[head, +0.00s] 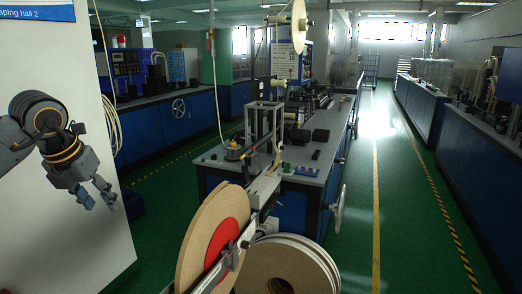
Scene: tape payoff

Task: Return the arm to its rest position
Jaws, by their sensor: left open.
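My left gripper (97,198) is raised at the left of the head view, in front of a white wall panel. Its fingers are apart, point down to the right, and hold nothing. My right gripper does not show. A large tan tape reel with a red centre (228,240) stands tilted on a metal arm at the bottom middle, to the right of my left gripper and well apart from it.
A stack of flat tan rolls (288,268) sits at the bottom middle. Behind it stands a blue workbench (305,197) with machine parts. The white panel (60,245) is close behind my left arm. Green floor (400,215) is clear on the right.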

